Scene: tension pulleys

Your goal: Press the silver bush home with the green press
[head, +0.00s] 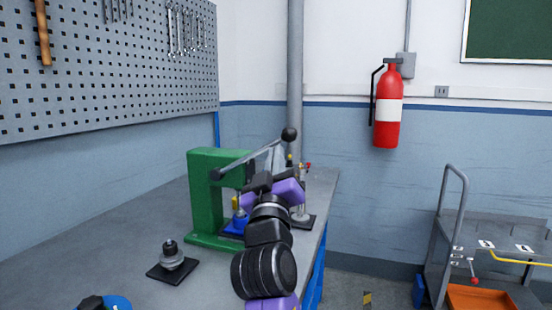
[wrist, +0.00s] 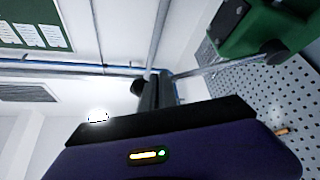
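The green press (head: 206,195) stands on the bench; a corner of it shows in the wrist view (wrist: 285,30). Its grey lever (head: 250,156) slopes up to the right and ends in a black knob (head: 289,134). The lever also crosses the wrist view (wrist: 220,67). My gripper (head: 264,178) is beside the press, just below the lever in the head view. In the wrist view my dark fingers (wrist: 163,90) overlap the lever near its knob; contact and finger gap are unclear. A blue fixture (head: 236,226) sits under the ram. I cannot make out the silver bush there.
A silver part on a black base (head: 172,261) stands at the bench's front left. Another silver stand (head: 302,208) is behind my arm at right. A blue and black item (head: 108,303) is at the bottom edge. A cart (head: 480,260) stands at right.

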